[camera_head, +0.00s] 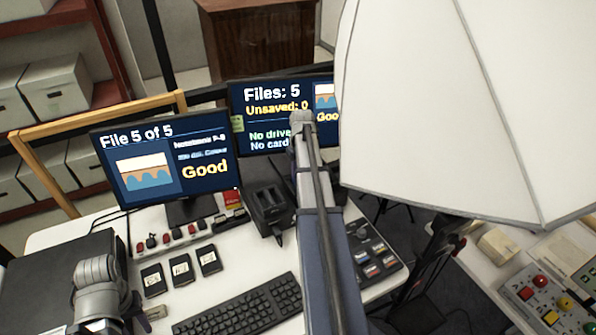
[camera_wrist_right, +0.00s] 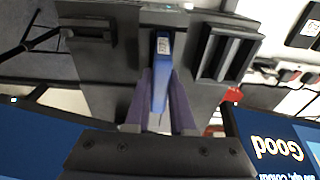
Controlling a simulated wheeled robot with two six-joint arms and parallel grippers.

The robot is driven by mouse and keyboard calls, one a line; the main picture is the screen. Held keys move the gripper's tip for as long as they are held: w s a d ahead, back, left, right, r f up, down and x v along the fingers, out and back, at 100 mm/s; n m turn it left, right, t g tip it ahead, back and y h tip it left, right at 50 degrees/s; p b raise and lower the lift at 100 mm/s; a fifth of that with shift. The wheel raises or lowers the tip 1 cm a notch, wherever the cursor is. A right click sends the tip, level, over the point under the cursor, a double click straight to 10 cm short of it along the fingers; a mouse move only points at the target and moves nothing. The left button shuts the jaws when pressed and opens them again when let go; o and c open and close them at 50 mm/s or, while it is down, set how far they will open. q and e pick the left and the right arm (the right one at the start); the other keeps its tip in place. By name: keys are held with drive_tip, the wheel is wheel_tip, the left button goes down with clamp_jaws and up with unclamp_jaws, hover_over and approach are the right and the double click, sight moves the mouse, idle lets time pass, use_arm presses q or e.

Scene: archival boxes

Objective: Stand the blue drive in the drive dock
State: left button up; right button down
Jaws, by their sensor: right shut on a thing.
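The blue drive (camera_wrist_right: 161,78) is upright between the fingers of my right gripper (camera_wrist_right: 160,92) in the right wrist view. It carries a pale label near its top end. Dark grey housings flank it, one with an open recess (camera_wrist_right: 228,52); I cannot tell whether the drive touches a slot. A black dock-like unit with two openings (camera_head: 268,207) stands on the desk below the monitors in the head view; I cannot tell for sure that it is the drive dock. My right arm hides its right side, the right gripper and the drive there. My left gripper's fingers are not seen.
Two monitors stand behind; the right one (camera_head: 262,112) reads "No drive", partly covered. Three black cards (camera_head: 181,269) lie before a row of switches. A keyboard (camera_head: 240,308) is at the front. A large white panel (camera_head: 450,110) blocks the upper right.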

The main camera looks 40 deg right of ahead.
drive_tip(key=shift+f+b, duration=0.8)
drive_tip(key=shift+f, duration=0.05)
drive_tip(key=c, duration=0.7)
unclamp_jaws()
drive_tip(key=shift+r, duration=0.15)
drive_tip(key=r+p, duration=0.5)
drive_tip(key=s+r+p, duration=0.1)
drive_tip(key=r+p, duration=0.1)
drive_tip(key=p, duration=0.1)
drive_tip(key=shift+a+r, duration=0.15)
drive_tip(key=shift+r, duration=0.2)
drive_tip(key=shift+f, duration=0.1)
